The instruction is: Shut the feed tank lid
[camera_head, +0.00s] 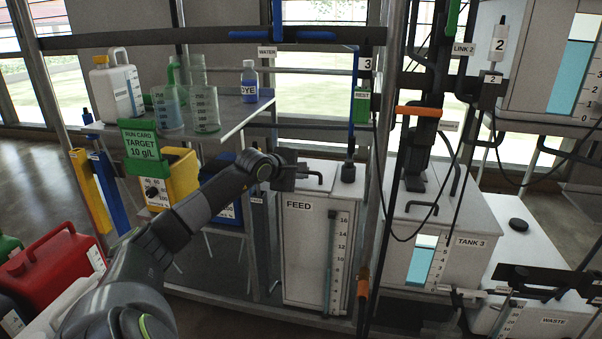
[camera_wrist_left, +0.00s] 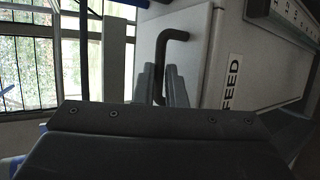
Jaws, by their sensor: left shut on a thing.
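The white feed tank (camera_head: 305,255) stands low in the middle of the head view, with a FEED label and a level scale on its front. Its pale lid (camera_head: 326,170) is on top and looks about level; I cannot tell whether a gap is left under it. My left gripper (camera_head: 297,172) is at the lid's left part, shut on the dark bent lid handle (camera_head: 318,181). In the left wrist view the fingers (camera_wrist_left: 162,86) close around the handle (camera_wrist_left: 172,36), whose bent end sticks out beyond them. My right gripper is not seen.
A shelf (camera_head: 240,117) with a jug, beakers and a dye bottle is behind my left arm. A metal post (camera_head: 378,150) and hanging cables stand right of the feed tank, before tank 3 (camera_head: 455,215). A red canister (camera_head: 55,265) is at lower left.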

